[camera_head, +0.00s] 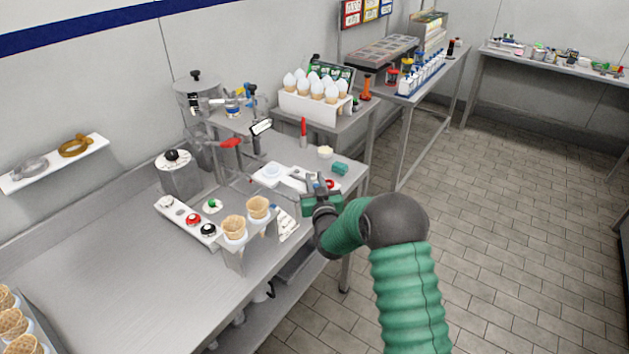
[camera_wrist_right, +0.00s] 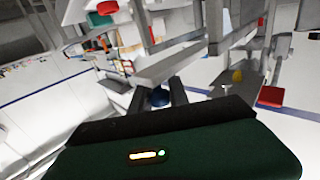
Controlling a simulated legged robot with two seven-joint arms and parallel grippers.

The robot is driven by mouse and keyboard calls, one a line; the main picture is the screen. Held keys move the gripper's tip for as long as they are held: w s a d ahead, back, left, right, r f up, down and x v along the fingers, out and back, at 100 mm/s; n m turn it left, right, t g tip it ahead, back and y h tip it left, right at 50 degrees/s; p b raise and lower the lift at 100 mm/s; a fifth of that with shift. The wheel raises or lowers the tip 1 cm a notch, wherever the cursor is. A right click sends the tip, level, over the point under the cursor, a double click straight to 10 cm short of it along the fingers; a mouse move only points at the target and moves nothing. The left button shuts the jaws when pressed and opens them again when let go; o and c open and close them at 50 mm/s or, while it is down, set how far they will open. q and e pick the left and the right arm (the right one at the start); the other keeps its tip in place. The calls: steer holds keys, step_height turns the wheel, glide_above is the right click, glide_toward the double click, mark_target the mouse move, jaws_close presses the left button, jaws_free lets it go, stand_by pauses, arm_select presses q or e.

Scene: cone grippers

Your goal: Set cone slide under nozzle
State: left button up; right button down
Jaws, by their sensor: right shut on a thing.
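My right gripper (camera_head: 317,187) reaches in from the lower right, beside the front edge of the small raised table. It is shut on a small blue knob, which shows between the fingers in the wrist view (camera_wrist_right: 159,96). The knob seems to belong to the white cone slide (camera_head: 272,171), a flat plate with a round pad, lying left of the gripper. The dispenser stand (camera_head: 257,140) with a dark post rises just behind the slide. I cannot make out the nozzle tip or whether the slide is directly under it. My left gripper is out of view.
Two waffle cones (camera_head: 246,217) stand in a metal holder near the counter's front edge. A strip of colored knobs (camera_head: 190,220) lies left of it. White-topped cones (camera_head: 316,88) fill a rack behind. The left counter is mostly clear.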

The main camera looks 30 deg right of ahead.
mark_target(289, 169)
stand_by(0.8)
steer(key=w+a+b, duration=0.3)
steer(key=w, duration=0.5)
steer(key=shift+w+a, duration=0.3)
steer(key=shift+w, duration=0.1)
steer(key=c, duration=1.3)
jaws_free()
steer(key=v, duration=1.6)
steer(key=shift+s+a+f+b, duration=0.15)
steer(key=shift+s+a+b, duration=0.05)
steer(key=shift+s+b, duration=0.2)
